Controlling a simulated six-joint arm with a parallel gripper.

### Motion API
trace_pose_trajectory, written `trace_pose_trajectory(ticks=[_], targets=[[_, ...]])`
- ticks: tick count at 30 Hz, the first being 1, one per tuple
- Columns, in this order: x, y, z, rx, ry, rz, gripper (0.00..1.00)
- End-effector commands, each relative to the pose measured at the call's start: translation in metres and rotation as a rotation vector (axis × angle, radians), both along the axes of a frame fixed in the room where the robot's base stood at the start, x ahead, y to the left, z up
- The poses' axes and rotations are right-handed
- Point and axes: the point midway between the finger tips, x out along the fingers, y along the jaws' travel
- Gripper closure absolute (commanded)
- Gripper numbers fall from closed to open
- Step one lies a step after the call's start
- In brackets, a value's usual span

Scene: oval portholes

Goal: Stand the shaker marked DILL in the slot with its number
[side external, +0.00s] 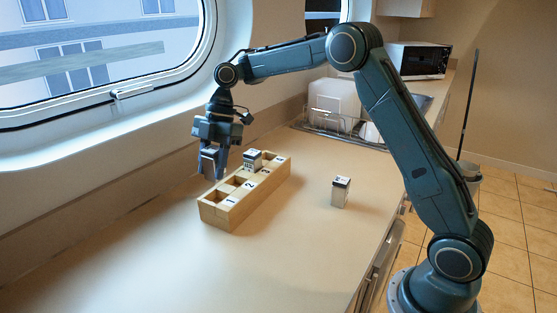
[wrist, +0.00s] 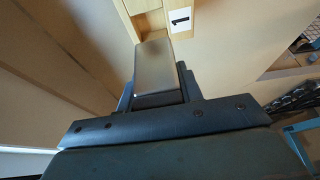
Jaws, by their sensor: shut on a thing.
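My gripper (side external: 209,166) hangs over the left long side of the wooden rack (side external: 238,215), shut on a pale shaker (side external: 207,156). The fingers hide much of that shaker, and its lettering cannot be read. The rack has a row of slots with number labels along its right side; the label 1 (side external: 233,201) is at the near end. It also shows in the wrist view (wrist: 181,20), beside the rack's edge. A second shaker (side external: 253,157), white with a dark top, stands in a slot toward the far half. A third shaker (side external: 340,193) stands upright on the counter, its marking too small to read.
The counter (side external: 270,260) is clear in front of the rack and around the lone shaker. The window wall (side external: 110,180) runs close along the left. A dish rack (side external: 330,120) stands behind, with a microwave (side external: 419,60) beyond it.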

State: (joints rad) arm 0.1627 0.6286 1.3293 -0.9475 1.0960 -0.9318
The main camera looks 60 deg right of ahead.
Motion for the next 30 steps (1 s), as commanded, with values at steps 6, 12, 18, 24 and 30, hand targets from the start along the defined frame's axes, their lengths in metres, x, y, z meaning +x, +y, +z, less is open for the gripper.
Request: trace_pose_trajectory(ticks=[6, 12, 18, 24, 30], targets=[[0.004, 0.002, -0.003, 0.0, -0.001, 0.002, 0.88], [0.004, 0.002, -0.005, 0.0, -0.001, 0.002, 0.88], [0.003, 0.002, -0.014, 0.001, 0.002, 0.002, 0.88], [0.003, 0.002, -0.027, 0.001, 0.002, 0.002, 0.88], [0.003, 0.002, -0.037, 0.001, 0.0, 0.002, 0.88]])
